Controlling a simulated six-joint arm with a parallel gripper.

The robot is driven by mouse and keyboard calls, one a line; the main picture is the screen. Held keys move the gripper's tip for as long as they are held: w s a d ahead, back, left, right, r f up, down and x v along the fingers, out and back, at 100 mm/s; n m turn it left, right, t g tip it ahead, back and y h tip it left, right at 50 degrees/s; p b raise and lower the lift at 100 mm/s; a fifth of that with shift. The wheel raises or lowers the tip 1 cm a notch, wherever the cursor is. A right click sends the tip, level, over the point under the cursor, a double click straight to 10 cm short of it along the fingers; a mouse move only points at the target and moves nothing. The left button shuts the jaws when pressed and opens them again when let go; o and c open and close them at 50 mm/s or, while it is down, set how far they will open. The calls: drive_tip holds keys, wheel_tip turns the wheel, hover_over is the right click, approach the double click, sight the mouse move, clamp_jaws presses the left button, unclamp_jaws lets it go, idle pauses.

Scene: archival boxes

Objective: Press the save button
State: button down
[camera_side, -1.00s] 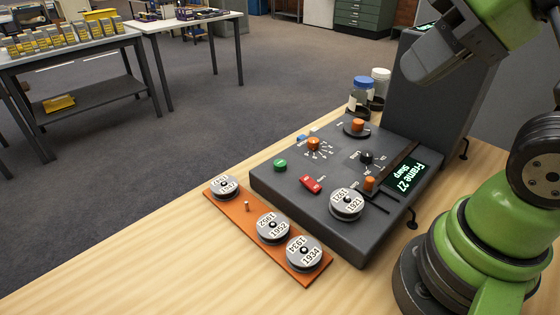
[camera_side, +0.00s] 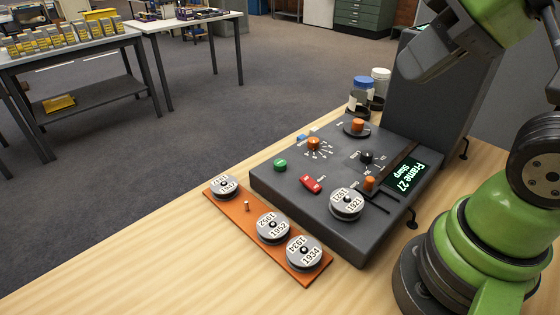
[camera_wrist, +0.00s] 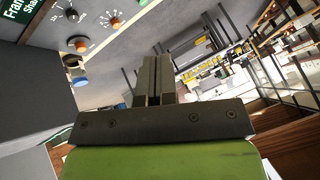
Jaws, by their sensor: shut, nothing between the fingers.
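The dark grey console (camera_side: 290,195) stands on the wooden table. A round green button (camera_side: 280,163) sits near its left corner, and a small blue button (camera_side: 302,138) lies on its far left edge. A red rocker switch (camera_side: 311,184) sits nearer the middle. The labels are too small to read, so I cannot tell which control is the save button. The screen (camera_side: 410,170) reads "Frame 27 Sharp". My gripper (camera_wrist: 153,80) is shut and empty in the wrist view. In the side view it is high above the console's right part, touching no button.
Orange knobs (camera_side: 313,144) and a black knob (camera_side: 366,158) stand up from the console. A reel marked 1921 (camera_side: 346,202) sits on it. An orange board (camera_side: 240,215) with several reels lies in front. Jars (camera_side: 361,92) and a tall dark housing (camera_side: 430,110) stand behind.

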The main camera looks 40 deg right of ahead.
drive_tip(key=w+d+f+n+h, duration=0.1)
drive_tip(key=w+d+f+n, duration=0.15)
drive_tip(key=w, duration=0.45)
drive_tip(key=w+d+f+n+h, duration=0.1)
drive_tip(key=w+n, duration=0.3)
drive_tip(key=w, duration=0.2)
drive_tip(key=n+t+y, duration=0.2)
drive_tip(key=n, duration=0.7)
hover_over(280, 164)
wheel_tip(280, 164, down, 11)
drive_tip(key=shift+r, duration=0.15)
drive_tip(key=shift+f, duration=4.4)
drive_tip(key=shift+f, duration=0.4)
